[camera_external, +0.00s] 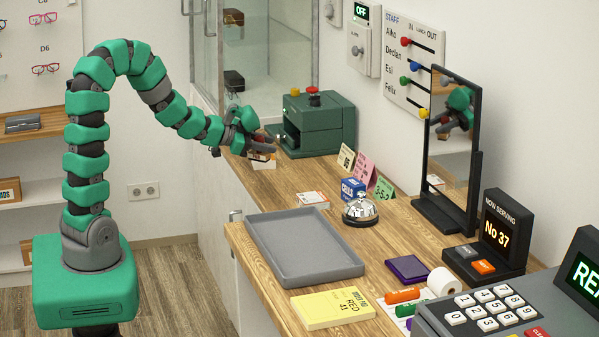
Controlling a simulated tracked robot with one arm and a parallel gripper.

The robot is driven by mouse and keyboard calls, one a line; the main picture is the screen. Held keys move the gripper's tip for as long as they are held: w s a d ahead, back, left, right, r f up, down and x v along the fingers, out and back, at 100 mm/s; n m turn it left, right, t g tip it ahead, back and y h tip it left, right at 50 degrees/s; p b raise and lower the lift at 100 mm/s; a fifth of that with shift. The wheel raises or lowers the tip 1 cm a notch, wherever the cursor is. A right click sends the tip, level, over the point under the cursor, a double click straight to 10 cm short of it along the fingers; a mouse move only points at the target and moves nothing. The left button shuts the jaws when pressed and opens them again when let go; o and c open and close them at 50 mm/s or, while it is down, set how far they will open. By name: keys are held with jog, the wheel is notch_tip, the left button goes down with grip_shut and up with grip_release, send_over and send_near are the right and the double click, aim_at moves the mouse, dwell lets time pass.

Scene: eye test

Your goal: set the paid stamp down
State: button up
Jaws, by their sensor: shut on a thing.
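My gripper (264,143) is at the far left part of the wooden counter (222,164), in front of a green machine. It is shut on a small dark and reddish thing, which I take to be the paid stamp; the fingers hide most of it and no lettering on it is readable. A small pale block (262,163) shows directly below the fingers; I cannot tell whether it is the stamp's base or a separate thing. A purple ink pad (407,269) lies on the counter at the right.
The green machine (313,125) stands just right of my gripper. A mirror (450,165) stands at right. Bare wood lies left of the cards.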

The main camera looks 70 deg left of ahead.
notch_tip(320, 180, down, 5)
jog(key=shift+w+a+f, duration=0.1)
jog(key=shift+f, duration=0.1)
jog(key=shift+w+a+p, duration=0.3)
jog(key=shift+w+p, duration=0.35)
jog(key=shift+p, duration=0.55)
jog(key=shift+w+p, duration=0.55)
jog(key=shift+p, duration=0.2)
jog(key=w+a, duration=0.1)
jog(key=w, duration=0.3)
jog(key=w+a+f+b, duration=0.1)
jog(key=w+a, duration=0.1)
jog(key=w, duration=0.2)
jog(key=w+a, duration=0.1)
jog(key=w, duration=0.3)
jog(key=shift+w+a+f+b, duration=0.15)
jog(key=shift+w+f+b, duration=0.15)
jog(key=shift+w, duration=0.05)
notch_tip(320, 180, down, 4)
jog(key=shift+r+b, duration=0.2)
jog(key=shift+b, duration=0.4)
jog(key=o, duration=1)
jog(key=shift+c, duration=0.2)
